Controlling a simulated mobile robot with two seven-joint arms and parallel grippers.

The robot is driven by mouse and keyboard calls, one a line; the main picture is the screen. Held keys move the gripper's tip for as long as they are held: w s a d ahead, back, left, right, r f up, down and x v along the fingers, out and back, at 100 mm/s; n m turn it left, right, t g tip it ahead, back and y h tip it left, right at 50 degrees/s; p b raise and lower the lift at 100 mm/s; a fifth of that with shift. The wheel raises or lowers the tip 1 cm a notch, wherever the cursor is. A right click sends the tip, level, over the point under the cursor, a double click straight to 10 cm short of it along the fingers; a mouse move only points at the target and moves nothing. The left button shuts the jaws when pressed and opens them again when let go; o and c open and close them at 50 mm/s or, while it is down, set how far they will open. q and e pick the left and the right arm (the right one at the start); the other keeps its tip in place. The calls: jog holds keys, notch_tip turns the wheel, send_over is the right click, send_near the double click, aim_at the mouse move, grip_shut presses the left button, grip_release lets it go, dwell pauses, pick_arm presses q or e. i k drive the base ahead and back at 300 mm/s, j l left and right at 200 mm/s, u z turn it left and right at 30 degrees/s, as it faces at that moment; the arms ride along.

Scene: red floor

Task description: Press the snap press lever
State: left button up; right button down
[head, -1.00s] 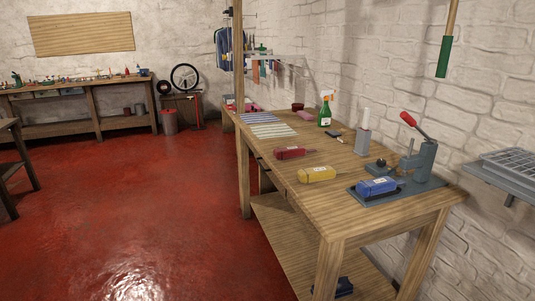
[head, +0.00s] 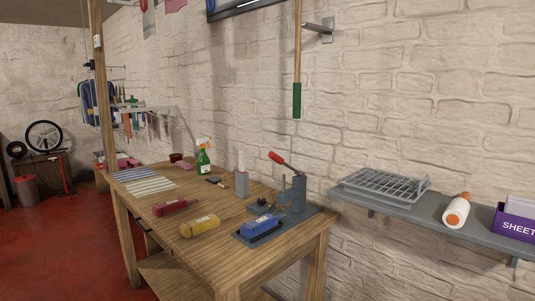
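The snap press (head: 298,193) stands on a dark base plate at the near right corner of the wooden workbench (head: 222,262). Its grey lever arm slants up to the left and ends in a red handle (head: 275,157). The lever is raised. Neither of my grippers shows in the head view.
A red item (head: 175,207), a yellow item (head: 200,226), a grey holder (head: 242,184) and a green spray bottle (head: 204,160) stand on the bench. A wall shelf (head: 425,218) holds a wire rack (head: 385,186) and a white bottle (head: 457,211). Red floor (head: 60,250) is open at left.

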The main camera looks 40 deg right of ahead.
aim_at(275, 157)
jog(key=i+l+z, duration=0.45)
jog(key=i+z, duration=0.15)
jog(key=i, duration=0.2)
